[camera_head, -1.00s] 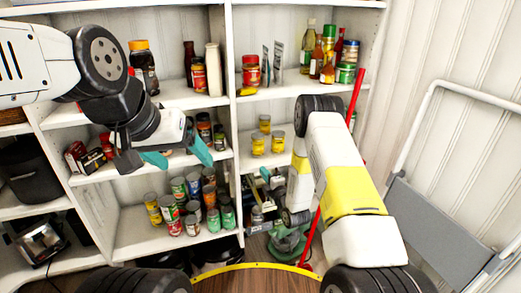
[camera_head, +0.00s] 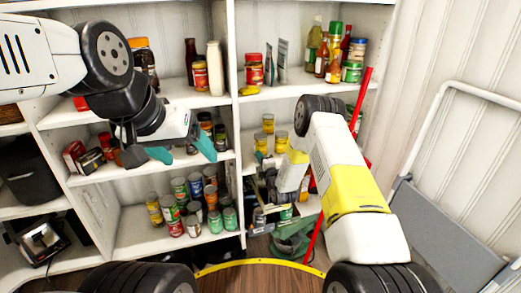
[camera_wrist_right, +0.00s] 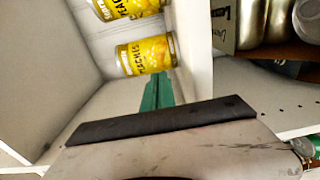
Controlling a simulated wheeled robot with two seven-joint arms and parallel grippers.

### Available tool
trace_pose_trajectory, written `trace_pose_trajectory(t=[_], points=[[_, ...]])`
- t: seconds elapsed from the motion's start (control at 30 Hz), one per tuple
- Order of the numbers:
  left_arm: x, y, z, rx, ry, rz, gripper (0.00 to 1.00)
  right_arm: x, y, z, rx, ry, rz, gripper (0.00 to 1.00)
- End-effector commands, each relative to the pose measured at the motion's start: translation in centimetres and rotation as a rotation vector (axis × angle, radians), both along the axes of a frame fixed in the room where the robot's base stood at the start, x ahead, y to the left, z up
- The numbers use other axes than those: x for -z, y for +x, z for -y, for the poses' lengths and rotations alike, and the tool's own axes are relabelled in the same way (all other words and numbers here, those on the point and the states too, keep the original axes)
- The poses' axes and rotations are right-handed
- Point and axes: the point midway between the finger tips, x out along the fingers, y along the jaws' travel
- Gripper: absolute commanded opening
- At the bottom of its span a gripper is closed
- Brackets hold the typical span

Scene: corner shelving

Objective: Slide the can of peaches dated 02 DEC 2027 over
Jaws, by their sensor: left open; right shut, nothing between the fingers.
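Yellow peach cans (camera_head: 281,142) stand on the middle shelf of the right-hand shelving, left of my right forearm, in the head view. In the right wrist view, one can labelled PEACHES (camera_wrist_right: 145,55) is nearest, with another can (camera_wrist_right: 125,9) partly cut off at the top edge. No date is readable on either. My right gripper (camera_wrist_right: 158,92) is shut and empty, its green fingertips pointing at the base of the nearest can; I cannot tell if they touch. My left gripper (camera_head: 184,152) is open and empty in front of the left shelving.
A white upright divider (camera_wrist_right: 199,70) stands beside the peach cans. Several other cans (camera_head: 190,205) fill the lower left shelf. Bottles (camera_head: 333,52) and a red-lidded jar (camera_head: 254,69) stand on the shelf above. A red pole (camera_head: 362,105) and a folded step ladder (camera_head: 440,230) are at the right.

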Motion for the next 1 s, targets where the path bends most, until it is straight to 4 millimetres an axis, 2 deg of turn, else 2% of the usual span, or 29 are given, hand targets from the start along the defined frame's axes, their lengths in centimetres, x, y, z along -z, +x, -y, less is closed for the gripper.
trace_pose_trajectory(t=[0.13,0.5,0.8,1.0], points=[[0.0,0.0,0.0,0.0,0.0,0.0,0.77,0.0,0.8,0.4,-0.001,0.0,0.0,0.0],[0.0,0.0,0.0,0.0,0.0,0.0,0.77,0.0,1.0,0.5,-0.002,0.0,0.0,0.0],[0.0,0.0,0.0,0.0,0.0,0.0,0.77,0.0,4.4,2.0,-0.001,0.0,0.001,0.0],[0.0,0.0,0.0,0.0,0.0,0.0,0.77,0.0,4.4,2.1,-0.002,0.001,-0.001,0.0]])
